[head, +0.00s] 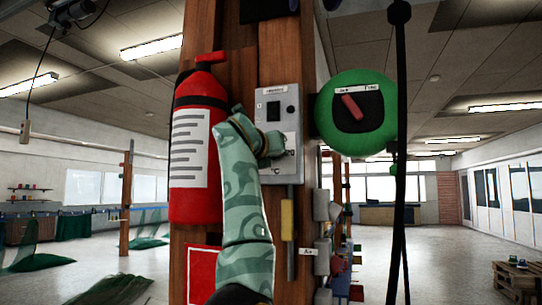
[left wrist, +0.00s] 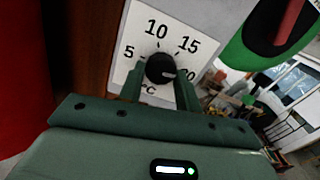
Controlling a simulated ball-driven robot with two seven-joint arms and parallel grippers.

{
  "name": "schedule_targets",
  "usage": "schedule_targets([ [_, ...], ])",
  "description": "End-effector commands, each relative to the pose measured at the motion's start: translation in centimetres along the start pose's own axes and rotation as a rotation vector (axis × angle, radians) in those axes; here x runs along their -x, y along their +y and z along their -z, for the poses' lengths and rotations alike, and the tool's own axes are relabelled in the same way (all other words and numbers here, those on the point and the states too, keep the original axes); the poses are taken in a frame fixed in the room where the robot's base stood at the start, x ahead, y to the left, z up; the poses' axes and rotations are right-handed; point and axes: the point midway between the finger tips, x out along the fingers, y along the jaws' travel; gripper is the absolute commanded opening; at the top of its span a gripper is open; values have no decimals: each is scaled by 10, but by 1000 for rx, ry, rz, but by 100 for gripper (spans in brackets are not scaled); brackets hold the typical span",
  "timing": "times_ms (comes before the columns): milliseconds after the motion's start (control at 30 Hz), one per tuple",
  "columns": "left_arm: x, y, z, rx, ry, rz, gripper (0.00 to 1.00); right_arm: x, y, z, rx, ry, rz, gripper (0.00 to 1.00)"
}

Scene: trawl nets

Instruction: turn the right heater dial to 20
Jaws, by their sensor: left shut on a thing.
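A grey metal control box (head: 267,98) is fixed to the wooden post. In the left wrist view a black heater dial (left wrist: 160,69) sits on a white scale plate (left wrist: 138,35) marked 5, 10 and 15, with a partly covered number ending in 0 at lower right. The dial's pale pointer line points right, towards that covered number. My left gripper (head: 272,143) is at the lower part of the box, and in the left wrist view its two fingers (left wrist: 160,86) are shut on the dial, one on each side. My right gripper is not in view.
A red fire extinguisher (head: 200,130) hangs close left of my left arm. A green round device with a red lever (head: 351,105) stands just right of the box. A black cable (head: 401,150) hangs beside it. A yellow block (head: 287,218) is below the box.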

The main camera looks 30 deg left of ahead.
Motion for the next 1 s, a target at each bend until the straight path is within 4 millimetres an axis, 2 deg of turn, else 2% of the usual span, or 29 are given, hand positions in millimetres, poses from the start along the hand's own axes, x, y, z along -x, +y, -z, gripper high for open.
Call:
schedule_targets([
  [33, -2, 0, 5, -28, 11, 2, 11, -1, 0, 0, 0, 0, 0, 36],
  [400, -2, 1, 5, -177, 11, 2, 11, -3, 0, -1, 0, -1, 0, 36],
  [933, -2, 1, 4, -200, 8, 1, 11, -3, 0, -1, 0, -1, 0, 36],
  [967, -2, 1, 3, -199, 8, 1, 39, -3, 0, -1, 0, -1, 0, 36],
  [1000, -2, 1, 3, -199, 8, 1, 50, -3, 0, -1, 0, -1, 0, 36],
])
